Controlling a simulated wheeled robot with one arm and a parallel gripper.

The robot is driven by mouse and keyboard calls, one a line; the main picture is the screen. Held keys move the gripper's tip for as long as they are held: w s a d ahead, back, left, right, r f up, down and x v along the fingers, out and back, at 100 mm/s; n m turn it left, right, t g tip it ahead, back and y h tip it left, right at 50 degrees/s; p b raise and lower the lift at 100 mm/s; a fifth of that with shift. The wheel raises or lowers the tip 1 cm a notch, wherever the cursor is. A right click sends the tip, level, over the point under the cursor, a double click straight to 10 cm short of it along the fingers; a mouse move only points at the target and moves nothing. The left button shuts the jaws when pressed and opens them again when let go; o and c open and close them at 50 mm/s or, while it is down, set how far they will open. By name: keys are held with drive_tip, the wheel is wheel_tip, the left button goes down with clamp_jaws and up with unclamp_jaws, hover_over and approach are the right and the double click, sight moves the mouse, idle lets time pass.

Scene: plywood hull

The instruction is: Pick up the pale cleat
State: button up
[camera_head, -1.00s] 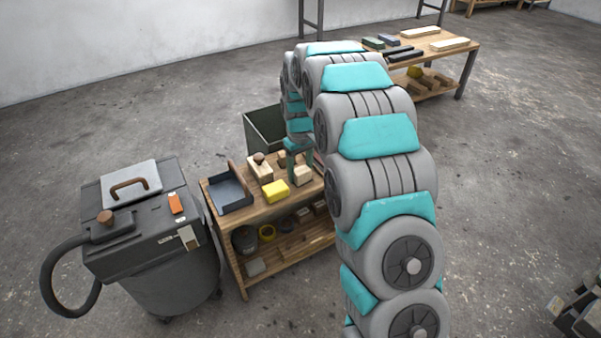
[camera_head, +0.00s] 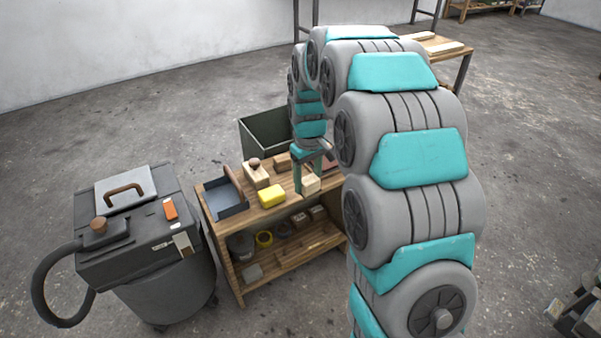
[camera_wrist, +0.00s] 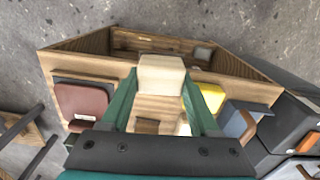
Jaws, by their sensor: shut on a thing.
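The pale cleat (camera_wrist: 161,75) is a small, light wooden block between the tips of my gripper (camera_wrist: 160,88) in the wrist view. My gripper is shut on it, with one green finger along each side. In the head view the pale cleat (camera_head: 311,185) shows at the front right of the wooden bench top (camera_head: 240,222), below my gripper (camera_head: 309,178). My fingers cover part of it there. I cannot tell whether it touches the bench top or hangs just above it.
A yellow block (camera_head: 272,195), a wooden block with a knob (camera_head: 256,175), a brown block (camera_head: 282,161) and a dark tray (camera_head: 226,197) sit on the bench. A dark red item (camera_wrist: 83,102) lies near my gripper. A green bin (camera_head: 265,133) stands behind; a vacuum (camera_head: 140,240) stands left.

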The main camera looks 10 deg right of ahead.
drive_tip(key=s+d, duration=0.2)
drive_tip(key=s, duration=0.6)
drive_tip(key=shift+s+r+b, duration=0.3)
drive_tip(key=shift+s+r, duration=0.1)
drive_tip(key=shift+r, duration=0.05)
